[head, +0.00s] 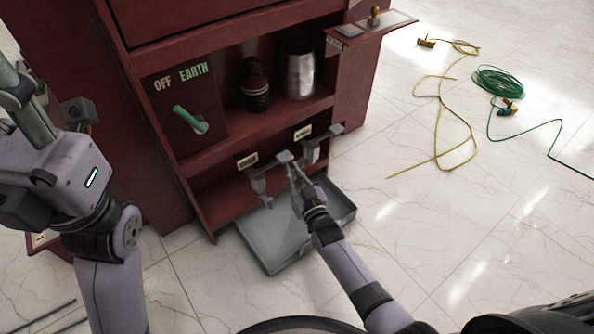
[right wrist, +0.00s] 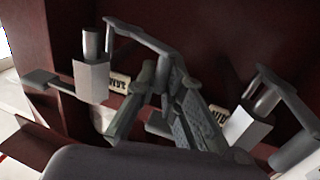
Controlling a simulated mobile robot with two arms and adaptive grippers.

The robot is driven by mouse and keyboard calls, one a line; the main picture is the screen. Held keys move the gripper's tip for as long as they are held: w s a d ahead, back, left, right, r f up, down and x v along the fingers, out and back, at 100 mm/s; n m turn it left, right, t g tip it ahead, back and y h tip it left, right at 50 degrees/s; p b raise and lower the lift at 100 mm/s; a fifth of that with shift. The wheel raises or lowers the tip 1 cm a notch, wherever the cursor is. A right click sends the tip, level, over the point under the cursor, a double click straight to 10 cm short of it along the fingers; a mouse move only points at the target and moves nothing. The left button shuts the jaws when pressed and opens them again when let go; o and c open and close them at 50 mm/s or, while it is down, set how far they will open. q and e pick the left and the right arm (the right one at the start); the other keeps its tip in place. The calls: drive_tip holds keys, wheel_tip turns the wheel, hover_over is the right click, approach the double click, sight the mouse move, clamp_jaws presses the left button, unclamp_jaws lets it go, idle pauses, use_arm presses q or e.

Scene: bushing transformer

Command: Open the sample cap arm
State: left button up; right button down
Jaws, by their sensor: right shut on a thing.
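Two grey valves with lever-like cap arms hang under the cabinet's lower shelf: the left valve (head: 260,184) and the right valve (head: 311,152). My right gripper (head: 293,172) reaches up between them. In the right wrist view its fingers (right wrist: 166,82) are shut on the end of the cap arm (right wrist: 138,36), which bends out from the left valve's pale block (right wrist: 91,82). The second valve's cap arm (right wrist: 284,95) stands apart at the right. My left gripper (head: 28,105) is partly cut off at the left edge, with its fingers unclear.
A grey tray (head: 275,262) lies on the floor below the valves. The red cabinet (head: 150,200) holds a green OFF/EARTH handle (head: 189,119), a dark jar (head: 256,86) and a metal can (head: 299,76). Yellow (head: 440,125) and green (head: 499,81) cables lie on the floor at right.

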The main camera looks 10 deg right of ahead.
drive_tip(key=shift+a, duration=0.2)
idle(0.3)
drive_tip(key=c, duration=1.7)
unclamp_jaws()
drive_tip(key=s, duration=0.4)
drive_tip(key=s+d, duration=0.1)
drive_tip(key=s, duration=0.2)
drive_tip(key=s+d, duration=0.1)
drive_tip(key=s, duration=0.3)
drive_tip(key=shift+s+d, duration=0.15)
drive_tip(key=shift+s, duration=0.2)
